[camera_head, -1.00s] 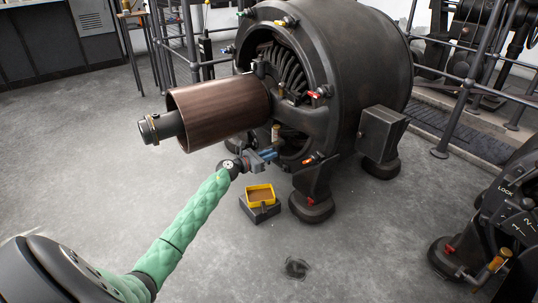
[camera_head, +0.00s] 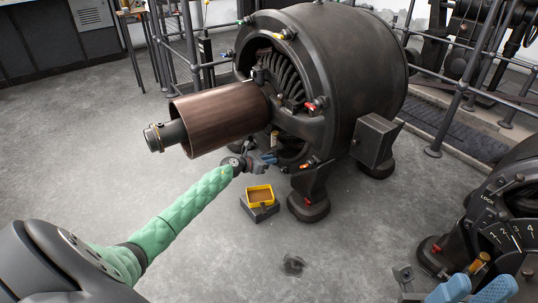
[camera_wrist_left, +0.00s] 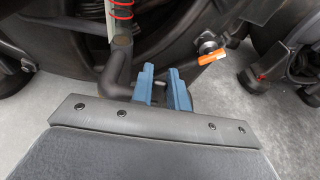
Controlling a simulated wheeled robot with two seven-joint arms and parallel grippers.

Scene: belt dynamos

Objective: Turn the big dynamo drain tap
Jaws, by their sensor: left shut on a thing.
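The big dynamo (camera_head: 345,60) stands at centre in the head view. My left gripper (camera_head: 268,158) is low at its front, below the brown pulley. In the left wrist view, the blue fingers of this gripper (camera_wrist_left: 163,88) are shut on the drain tap (camera_wrist_left: 122,86). Its short stem meets the left finger, under a dark elbow and a red-ringed tube (camera_wrist_left: 122,15). The part between the fingers is mostly hidden. An orange-handled tap (camera_wrist_left: 212,57) is apart, to the right of the fingers. My right gripper (camera_head: 472,289) is at the lower right edge, fingers apart, empty.
The brown pulley (camera_head: 220,117) juts out above my left gripper. A yellow tray (camera_head: 259,196) sits on a dark block below it. A second machine (camera_head: 520,195) with a lock dial is at the right. Bare floor lies in front.

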